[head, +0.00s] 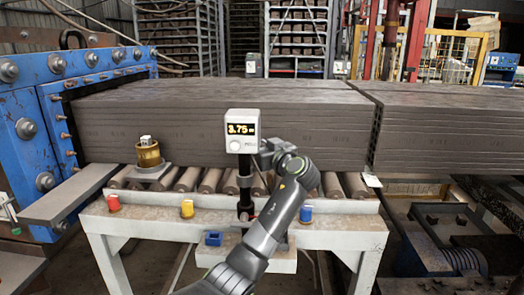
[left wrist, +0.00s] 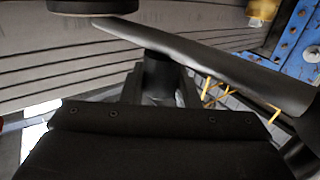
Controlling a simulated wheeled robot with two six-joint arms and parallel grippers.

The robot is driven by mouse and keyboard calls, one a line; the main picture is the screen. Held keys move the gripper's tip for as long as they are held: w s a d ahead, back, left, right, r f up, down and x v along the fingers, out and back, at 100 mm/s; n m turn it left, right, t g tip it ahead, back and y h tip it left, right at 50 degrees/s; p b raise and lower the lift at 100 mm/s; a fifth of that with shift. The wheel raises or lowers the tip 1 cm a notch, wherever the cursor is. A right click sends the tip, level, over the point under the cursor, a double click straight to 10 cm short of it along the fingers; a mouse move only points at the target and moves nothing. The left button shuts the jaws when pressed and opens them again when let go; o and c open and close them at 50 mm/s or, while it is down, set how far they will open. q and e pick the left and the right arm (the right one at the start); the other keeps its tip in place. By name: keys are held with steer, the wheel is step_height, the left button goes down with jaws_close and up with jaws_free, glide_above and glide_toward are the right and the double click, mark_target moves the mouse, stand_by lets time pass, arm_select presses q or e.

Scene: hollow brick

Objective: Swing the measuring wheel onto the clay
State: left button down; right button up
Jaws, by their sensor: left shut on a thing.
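The measuring unit (head: 242,135) stands on a black post at the front of the roller bed, its lit display reading about 3.75. The dark clay column (head: 190,122) lies behind it, with grooves along its side; it also shows in the left wrist view (left wrist: 45,65). My left gripper (head: 262,158) is beside the unit, partly hidden by it, and shut on the wheel's arm. In the left wrist view a dark bar, the wheel arm (left wrist: 215,60), crosses in front of the clay. A dark round disc, seemingly the wheel (left wrist: 95,7), is at the top. Contact with the clay cannot be told.
A brass pot (head: 148,153) stands on a plate at left, next to the blue machine (head: 60,85). Red (head: 113,203), yellow (head: 187,208) and blue (head: 306,213) pieces sit along the white frame's front rail (head: 340,228). A second clay stretch (head: 450,125) continues right beyond a gap.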

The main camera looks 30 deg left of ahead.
arm_select(q)
steer(key=c, duration=1.1)
jaws_free()
steer(key=shift+a, duration=0.1)
steer(key=shift+s+d+f, duration=0.1)
steer(key=shift+s+d, duration=0.1)
steer(key=shift+d, duration=0.25)
steer(key=shift+b+v, duration=2.65)
steer(key=shift+v, duration=5.65)
steer(key=shift+a, duration=0.1)
